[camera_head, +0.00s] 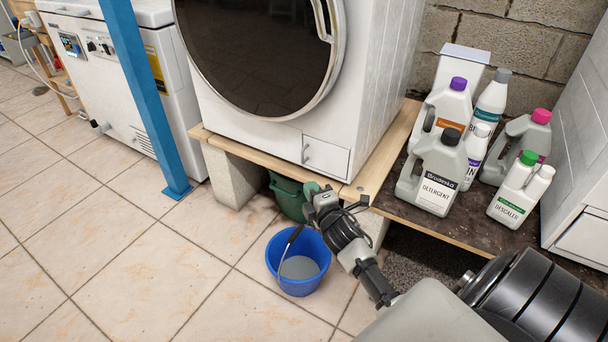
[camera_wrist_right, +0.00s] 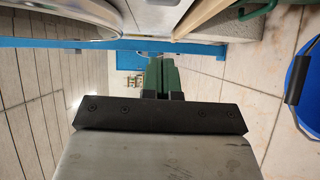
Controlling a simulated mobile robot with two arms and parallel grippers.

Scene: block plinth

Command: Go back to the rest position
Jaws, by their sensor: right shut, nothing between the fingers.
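My right gripper (camera_head: 314,190) is in front of the wooden plinth edge, just below the washing machine's small lower flap and above the blue bucket in the picture. Its green fingers also show in the right wrist view (camera_wrist_right: 163,76), pressed together with nothing between them. My right arm comes in from the lower right of the head view. My left gripper does not show in either view.
A blue bucket (camera_head: 298,262) stands on the tiles below the gripper. A white washing machine (camera_head: 372,90) sits on the block plinth (camera_head: 231,176). Several bottles, one a detergent bottle (camera_head: 432,172), stand on the dark shelf (camera_head: 462,225).

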